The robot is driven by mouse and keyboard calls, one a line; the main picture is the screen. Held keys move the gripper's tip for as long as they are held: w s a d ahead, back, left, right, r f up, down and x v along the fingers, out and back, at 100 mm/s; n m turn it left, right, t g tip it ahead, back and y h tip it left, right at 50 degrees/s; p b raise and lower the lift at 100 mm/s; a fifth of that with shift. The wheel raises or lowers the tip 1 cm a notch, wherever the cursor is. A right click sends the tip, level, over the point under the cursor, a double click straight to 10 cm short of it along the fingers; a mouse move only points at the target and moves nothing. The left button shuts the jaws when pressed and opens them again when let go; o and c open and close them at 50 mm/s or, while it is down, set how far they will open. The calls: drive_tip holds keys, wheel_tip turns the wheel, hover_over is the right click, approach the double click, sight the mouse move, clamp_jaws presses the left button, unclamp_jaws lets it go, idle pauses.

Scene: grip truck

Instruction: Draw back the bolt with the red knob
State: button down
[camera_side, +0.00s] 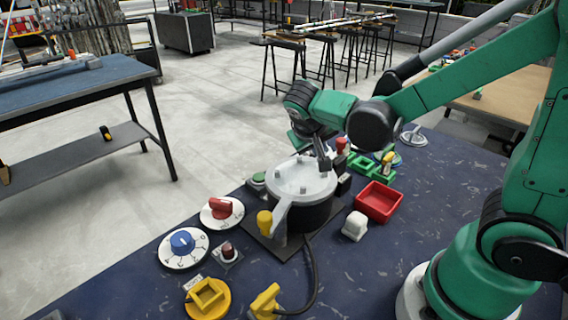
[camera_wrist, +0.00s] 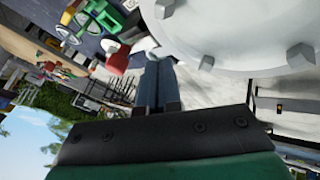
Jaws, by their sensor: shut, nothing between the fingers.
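A red knob (camera_side: 342,146) stands just behind and right of my gripper in the side view, by the right side of the round grey-lidded housing (camera_side: 303,178). In the wrist view a red knob-like piece (camera_wrist: 117,58) shows left of the fingertips, with a pale part beside it. The bolt's shaft is not clear in either view. My gripper (camera_side: 325,163) points down at the far right rim of the lid, its fingers together and empty. In the wrist view my gripper's fingers (camera_wrist: 157,68) are side by side beside the lid (camera_wrist: 230,35); I cannot tell whether they touch anything.
A yellow-ended lever (camera_side: 265,222) sticks out from the housing's front. A red tray (camera_side: 379,202), white block (camera_side: 355,226) and green frames (camera_side: 362,165) lie to the right. Red (camera_side: 221,208) and blue (camera_side: 182,242) dials stand left. A black cable runs in front.

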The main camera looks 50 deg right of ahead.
sight(337, 139)
drive_tip(key=shift+s+d, duration=0.25)
drive_tip(key=shift+d, duration=0.45)
drive_tip(key=shift+s+d, duration=0.25)
drive_tip(key=shift+d, duration=0.4)
drive_tip(key=shift+d, duration=0.1)
drive_tip(key=shift+d, duration=1.55)
drive_tip(key=shift+w+a, duration=0.2)
drive_tip(key=shift+a, duration=0.2)
drive_tip(key=a, duration=0.1)
drive_tip(key=w+a, duration=0.1)
drive_tip(key=a, duration=0.1)
drive_tip(key=shift+a, duration=0.1)
drive_tip(key=v, duration=1)
